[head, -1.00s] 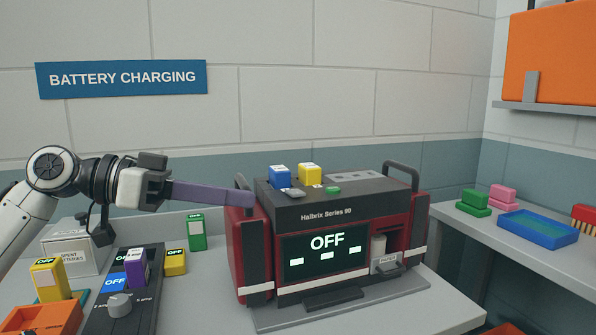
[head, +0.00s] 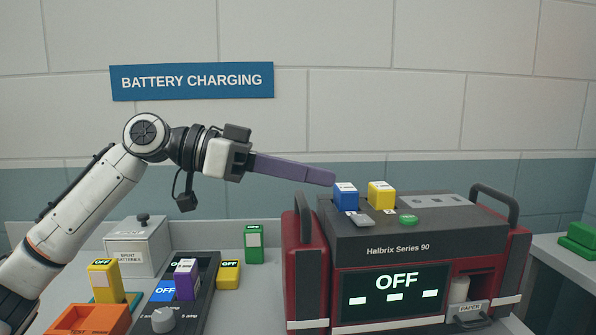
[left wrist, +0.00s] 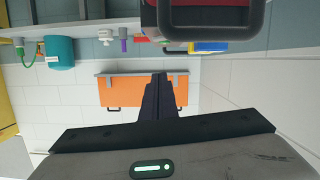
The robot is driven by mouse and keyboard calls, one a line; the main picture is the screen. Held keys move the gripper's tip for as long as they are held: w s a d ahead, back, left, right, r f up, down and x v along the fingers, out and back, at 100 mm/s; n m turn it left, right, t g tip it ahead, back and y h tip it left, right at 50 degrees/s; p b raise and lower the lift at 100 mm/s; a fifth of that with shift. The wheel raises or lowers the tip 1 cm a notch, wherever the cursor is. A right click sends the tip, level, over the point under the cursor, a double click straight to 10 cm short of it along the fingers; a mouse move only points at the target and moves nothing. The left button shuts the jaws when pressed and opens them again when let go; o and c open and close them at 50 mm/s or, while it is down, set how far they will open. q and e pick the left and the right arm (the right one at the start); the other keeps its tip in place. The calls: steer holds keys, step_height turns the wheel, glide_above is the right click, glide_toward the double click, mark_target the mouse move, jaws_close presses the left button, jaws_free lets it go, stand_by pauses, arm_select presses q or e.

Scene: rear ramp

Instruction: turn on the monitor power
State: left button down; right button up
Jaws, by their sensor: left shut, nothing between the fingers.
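In the left wrist view the dark fingers (left wrist: 160,100) also show together. My right gripper is out of view.
A charger (head: 205,300) with blue and purple batteries stands left of the monitor. A spent batteries box (head: 138,247), loose batteries and an orange test tray (head: 90,319) are nearby. The monitor's handle (head: 495,205) rises at its right.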

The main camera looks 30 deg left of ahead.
arm_select(q)
glide_above(346, 229)
steer(key=shift+w+f+p, duration=0.25)
steer(key=shift+f+p, duration=0.1)
steer(key=shift+f, duration=0.2)
steer(key=f, duration=0.3)
steer(key=shift+s+b, duration=0.2)
steer(key=shift+b, duration=0.2)
steer(key=shift+s+f, duration=0.1)
steer(key=shift+f, duration=0.45)
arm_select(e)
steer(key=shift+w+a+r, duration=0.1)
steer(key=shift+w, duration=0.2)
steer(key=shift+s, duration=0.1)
